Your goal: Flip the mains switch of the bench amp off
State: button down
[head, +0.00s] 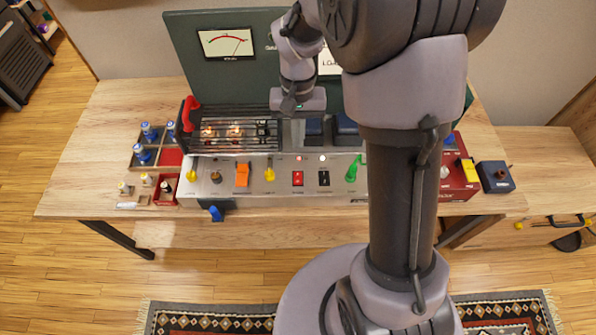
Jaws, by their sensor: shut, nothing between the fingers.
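The bench amp stands on the wooden bench, with a pale control panel (218,188) along its front. A red rocker switch (297,179) and a black rocker switch (324,178) sit side by side near the panel's middle, with small lit lamps above them. Labels below them are too small to read, so I cannot tell which is the mains switch or its position. My gripper (290,104) is at the end of my arm, above and behind the panel, apart from the switches. It is shut and empty; its fingers are hard to make out.
An orange switch (242,175), yellow knobs (269,174) and a green lever (352,170) flank the rockers. Glowing tubes sit in a cage (232,146) behind, with a red handle (188,114) at left. A meter panel (200,72) rises at the back. My arm hides the panel's right part.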

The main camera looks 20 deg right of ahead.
aim_at(298, 181)
jog(key=f+b, duration=0.2)
jog(key=f, duration=0.2)
jog(key=s+f+b, duration=0.1)
jog(key=f+b, duration=0.1)
jog(key=f, duration=0.3)
jog(key=f+b, duration=0.2)
jog(key=f, duration=0.3)
jog(key=shift+s+a, duration=0.3)
